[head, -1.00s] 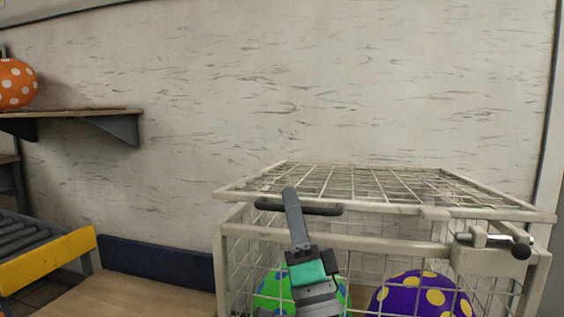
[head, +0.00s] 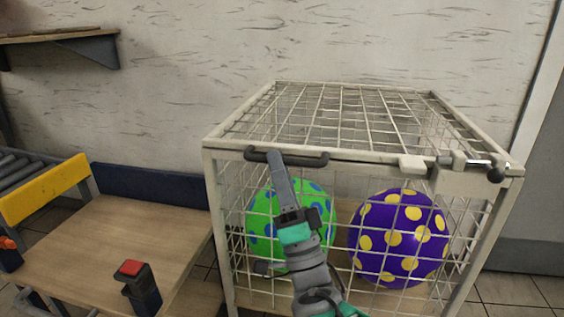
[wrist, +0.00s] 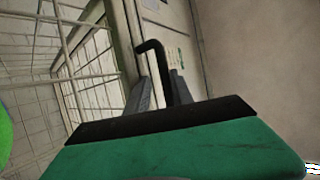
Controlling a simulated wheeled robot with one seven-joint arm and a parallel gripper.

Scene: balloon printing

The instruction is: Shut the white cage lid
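The white wire cage (head: 212,205) stands at the right in the head view. Its white lid (head: 345,152) lies flat along the top, with no clear gap seen at the front edge. A black handle (head: 312,159) is on the lid's front edge at the left. My gripper (head: 277,162) is at this handle, coming from the front below. In the wrist view the black handle (wrist: 165,65) passes between the two grey fingers of my gripper (wrist: 161,82), which look shut on it. The exact contact is small and partly hidden.
A green ball with blue spots (head: 262,222) and a purple ball with yellow spots (head: 390,240) are inside the cage. A latch with a black knob (head: 495,174) is at the front right. A wooden table with a red button (head: 131,268) stands left.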

